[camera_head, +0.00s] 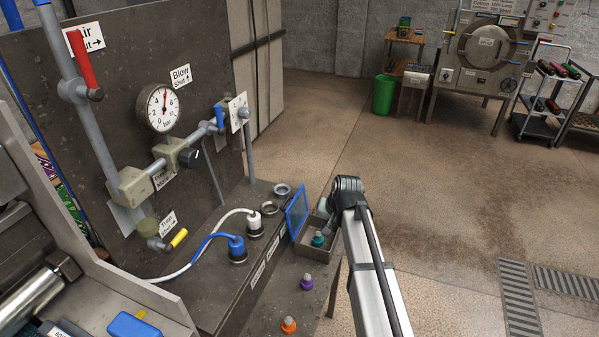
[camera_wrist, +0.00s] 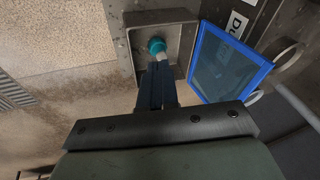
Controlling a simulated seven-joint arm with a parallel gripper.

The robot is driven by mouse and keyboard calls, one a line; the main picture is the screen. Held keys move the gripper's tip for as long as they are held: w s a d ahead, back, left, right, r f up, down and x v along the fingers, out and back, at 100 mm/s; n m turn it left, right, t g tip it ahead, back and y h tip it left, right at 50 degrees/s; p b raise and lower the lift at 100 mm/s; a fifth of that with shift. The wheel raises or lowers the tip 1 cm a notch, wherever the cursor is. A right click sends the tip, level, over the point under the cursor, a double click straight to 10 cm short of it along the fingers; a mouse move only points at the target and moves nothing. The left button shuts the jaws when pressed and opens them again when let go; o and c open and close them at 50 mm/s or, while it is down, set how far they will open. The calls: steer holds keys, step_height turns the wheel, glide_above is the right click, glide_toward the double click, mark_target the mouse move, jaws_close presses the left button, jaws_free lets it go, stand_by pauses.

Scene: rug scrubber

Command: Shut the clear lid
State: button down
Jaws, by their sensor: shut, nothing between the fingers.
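The clear lid (camera_head: 298,211) is a see-through panel in a blue frame. It stands open, tilted up along the left side of a small grey box (camera_head: 311,254). In the wrist view the lid (camera_wrist: 206,82) is to the right of the box (camera_wrist: 128,38). A teal-capped item (camera_head: 318,239) is in the box; it also shows in the wrist view (camera_wrist: 156,46). My gripper (camera_wrist: 158,66) is shut and empty, its fingertips over the box opening and apart from the lid. In the head view my arm mostly hides the gripper.
Purple (camera_head: 307,282) and orange (camera_head: 289,325) capped items stand on the bench ledge in front of the box. White (camera_head: 254,222) and blue (camera_head: 237,247) plugs sit behind, left of the lid. Open floor lies to the right.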

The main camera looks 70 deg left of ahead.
steer(key=s+a+r+m+g, duration=0.2)
steer(key=a+r+m, duration=0.7)
steer(key=a+r, duration=0.4)
steer(key=s+f+m, duration=0.1)
steer(key=f+m, duration=0.1)
steer(key=m, duration=0.1)
steer(key=s+a+f+m+g, duration=0.1)
steer(key=f+m, duration=0.2)
steer(key=m, duration=0.1)
steer(key=s+a+f+m, duration=0.1)
steer(key=f+m, duration=0.2)
steer(key=m, duration=0.1)
steer(key=shift+s+a+f, duration=0.1)
steer(key=shift+s+f, duration=0.1)
steer(key=shift+f, duration=1.1)
steer(key=shift+w, duration=0.1)
